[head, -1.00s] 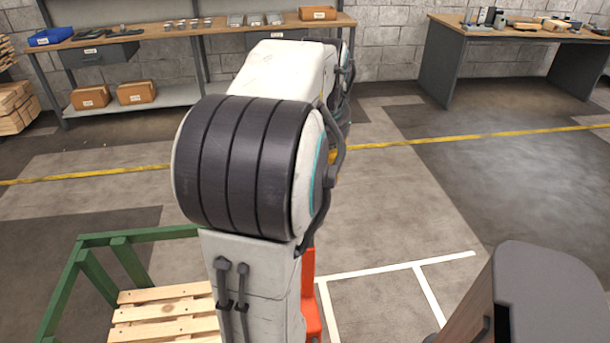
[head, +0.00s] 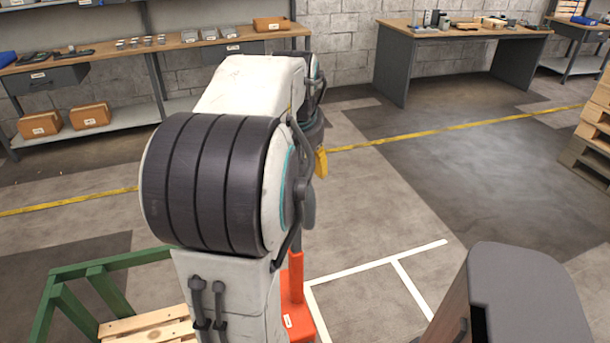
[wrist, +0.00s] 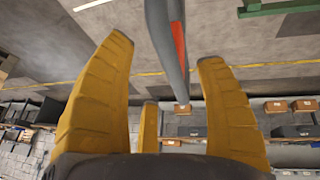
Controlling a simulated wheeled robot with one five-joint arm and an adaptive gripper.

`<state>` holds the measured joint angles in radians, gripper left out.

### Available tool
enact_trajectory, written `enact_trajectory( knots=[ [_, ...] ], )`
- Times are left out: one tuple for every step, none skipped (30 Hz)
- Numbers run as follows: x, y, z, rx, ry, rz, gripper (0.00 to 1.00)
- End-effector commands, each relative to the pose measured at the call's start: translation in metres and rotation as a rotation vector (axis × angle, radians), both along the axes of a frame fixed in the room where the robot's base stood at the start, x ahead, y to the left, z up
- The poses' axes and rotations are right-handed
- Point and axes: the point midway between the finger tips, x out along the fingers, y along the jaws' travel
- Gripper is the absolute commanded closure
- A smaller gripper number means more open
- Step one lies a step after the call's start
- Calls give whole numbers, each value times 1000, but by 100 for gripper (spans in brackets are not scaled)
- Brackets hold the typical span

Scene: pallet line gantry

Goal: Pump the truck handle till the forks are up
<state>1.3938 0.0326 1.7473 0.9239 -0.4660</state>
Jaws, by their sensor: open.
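The pallet truck shows as an orange-red mast and base (head: 293,300) behind my arm in the head view. Its forks are out of sight there. In the wrist view a grey handle bar with a red inset (wrist: 162,30) runs down from the top edge, between my yellow fingers. My gripper (wrist: 165,48) is open around the bar, with gaps on both sides and no clear contact. In the head view only a yellow fingertip (head: 321,163) shows past my arm, and the handle is hidden.
A green frame (head: 110,268) with a wooden pallet (head: 150,325) stands at lower left. White floor lines (head: 375,265) lie right of the truck. A shelf bench (head: 150,50) and a table (head: 460,32) stand at the back. Stacked pallets (head: 590,140) are at far right. Mid-floor is open.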

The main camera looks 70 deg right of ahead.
Motion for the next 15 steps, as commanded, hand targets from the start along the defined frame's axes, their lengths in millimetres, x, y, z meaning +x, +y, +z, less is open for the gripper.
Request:
enact_trajectory(
  knots=[
    [0, 0, -2, 1, 7, 14, 35],
    [0, -1, -3, 1, 10, 20, 35],
    [1, -2, -5, 0, 12, 24, 35],
    [1, -3, -8, 0, 13, 27, 35],
    [1, -5, -10, 1, 13, 28, 35],
    [1, -6, -15, 2, 14, 29, 35],
    [2, -8, -19, 3, 14, 29, 35],
    [2, -9, -22, 3, 14, 28, 35],
    [2, -11, -26, 3, 14, 28, 35],
    [3, -13, -30, 3, 14, 28, 35],
    [3, -15, -33, 4, 14, 28, 35],
    [3, -17, -38, 3, 13, 28, 35],
    [4, -18, -41, 4, 13, 27, 35],
    [4, -20, -44, 3, 13, 28, 35],
    [4, -21, -49, 3, 13, 28, 35]
  ],
)
